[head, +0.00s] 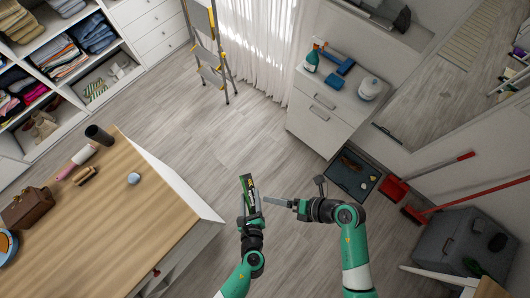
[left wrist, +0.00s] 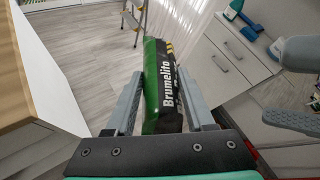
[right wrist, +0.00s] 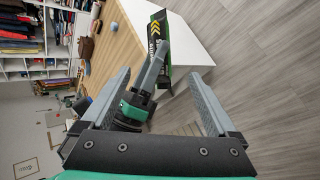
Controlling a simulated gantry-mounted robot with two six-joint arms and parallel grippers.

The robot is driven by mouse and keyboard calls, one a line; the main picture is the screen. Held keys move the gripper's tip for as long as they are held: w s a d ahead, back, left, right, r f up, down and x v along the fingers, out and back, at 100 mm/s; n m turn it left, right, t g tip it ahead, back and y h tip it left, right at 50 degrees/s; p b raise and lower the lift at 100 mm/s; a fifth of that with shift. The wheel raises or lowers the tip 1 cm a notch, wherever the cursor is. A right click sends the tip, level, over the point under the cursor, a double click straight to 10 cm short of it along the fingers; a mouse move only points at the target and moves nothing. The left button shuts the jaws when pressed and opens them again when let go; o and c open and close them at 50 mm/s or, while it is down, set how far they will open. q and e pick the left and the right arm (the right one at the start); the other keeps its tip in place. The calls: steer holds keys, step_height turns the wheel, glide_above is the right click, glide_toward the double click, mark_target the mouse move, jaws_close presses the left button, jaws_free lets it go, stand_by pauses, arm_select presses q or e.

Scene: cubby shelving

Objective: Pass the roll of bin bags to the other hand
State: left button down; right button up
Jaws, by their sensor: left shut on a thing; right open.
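The roll of bin bags (head: 249,190) is black and green with "Brumelito" lettering. My left gripper (head: 251,214) is shut on it and holds it up in the air, beyond the wooden counter's right end. In the left wrist view the roll (left wrist: 163,85) stands between the two fingers of my left gripper (left wrist: 160,100). My right gripper (head: 275,201) is open and empty, just right of the roll and pointing toward it. In the right wrist view the roll (right wrist: 158,45) shows beyond the open fingers of my right gripper (right wrist: 160,95), apart from them.
A wooden-topped counter (head: 120,215) with several items stands at the left. A white cabinet (head: 318,112) with a spray bottle (head: 312,60) stands at the back. A stepladder (head: 209,55) is by the curtain. A dark tray (head: 352,172) lies right. The middle floor is clear.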

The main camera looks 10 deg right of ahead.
steer(key=x, duration=1.2)
steer(key=shift+c, duration=0.3)
jaws_close()
arm_select(q)
steer(key=shift+c, duration=0.9)
jaws_free()
arm_select(e)
steer(key=shift+r, duration=0.1)
